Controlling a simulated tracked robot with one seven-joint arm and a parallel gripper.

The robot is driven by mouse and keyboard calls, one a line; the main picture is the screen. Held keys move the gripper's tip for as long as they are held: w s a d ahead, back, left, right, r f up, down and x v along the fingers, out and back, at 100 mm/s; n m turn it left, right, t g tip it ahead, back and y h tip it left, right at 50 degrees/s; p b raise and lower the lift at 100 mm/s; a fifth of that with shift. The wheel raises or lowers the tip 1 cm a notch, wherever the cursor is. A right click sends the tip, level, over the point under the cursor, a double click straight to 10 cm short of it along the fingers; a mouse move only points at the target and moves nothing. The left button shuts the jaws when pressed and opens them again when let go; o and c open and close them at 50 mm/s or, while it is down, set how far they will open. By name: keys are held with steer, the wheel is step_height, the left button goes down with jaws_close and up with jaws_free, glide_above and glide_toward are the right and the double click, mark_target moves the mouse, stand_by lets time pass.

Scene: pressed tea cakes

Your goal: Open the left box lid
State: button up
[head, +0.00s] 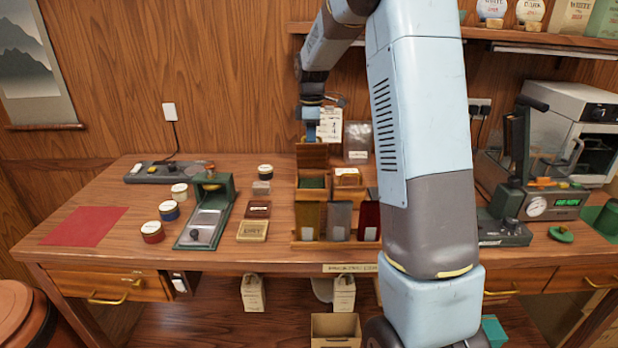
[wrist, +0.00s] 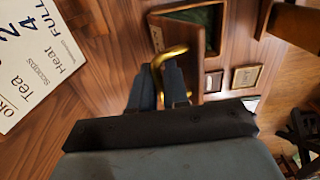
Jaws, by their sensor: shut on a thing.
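The left box (head: 297,194) stands in a wooden rack on the bench, and its green inside (head: 313,182) shows. Its wooden lid (head: 312,155) stands roughly upright at the back of the box. In the wrist view the box's green inside (wrist: 205,18) lies beyond the lid (wrist: 184,60). My gripper (head: 311,139) is above the lid; in the wrist view its fingers (wrist: 166,88) are shut on the brass handle (wrist: 171,53). The fingertips are partly hidden by the handle. The right box (head: 347,179) has its lid down.
A paper card (head: 329,133) hangs close behind my gripper, and it also shows large in the wrist view (wrist: 35,60). Colored packets (head: 340,220) stand in front of the boxes. Small molds (head: 253,231) and a green press (head: 206,215) lie left.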

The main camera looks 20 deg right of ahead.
steer(key=shift+w+d+r, duration=0.2)
steer(key=shift+w, duration=0.6)
steer(key=shift+w+d+f, duration=0.15)
steer(key=shift+w+d, duration=0.1)
steer(key=shift+w, duration=0.25)
steer(key=shift+w+d+f, duration=0.1)
steer(key=shift+w+d, duration=0.1)
steer(key=shift+w, duration=0.35)
steer(key=shift+w+d+f, duration=0.15)
steer(key=shift+w+f, duration=0.05)
steer(key=shift+w, duration=0.3)
steer(key=shift+w+d+f, duration=0.15)
steer(key=shift+w+f, duration=0.05)
steer(key=shift+w, duration=0.25)
steer(key=o, duration=1.2)
